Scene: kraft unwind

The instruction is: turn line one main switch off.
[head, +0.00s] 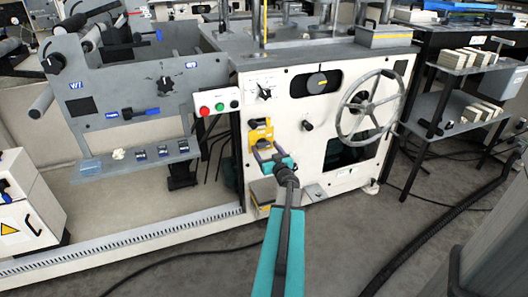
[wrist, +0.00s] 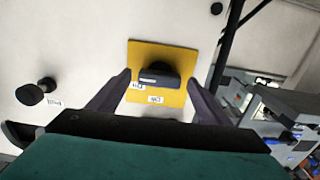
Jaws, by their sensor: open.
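The main switch is a black knob (wrist: 158,76) on a yellow plate (wrist: 178,55) with two small white labels, too blurred to read surely. The plate is on the pale machine front; in the head view the yellow plate (head: 254,137) shows left of the handwheel, partly hidden by my gripper. My gripper (head: 264,150) is in front of it. In the wrist view my gripper (wrist: 159,81) is open, with one finger on each side of the knob. I see gaps between the fingers and the knob; contact is not visible.
A control box with red and green buttons (head: 218,106) is at the upper left of the plate. A spoked handwheel (head: 371,107) and a small black knob (head: 307,125) stick out on the right. A grey shelf rack (head: 440,110) stands farther right. Cables lie on the floor.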

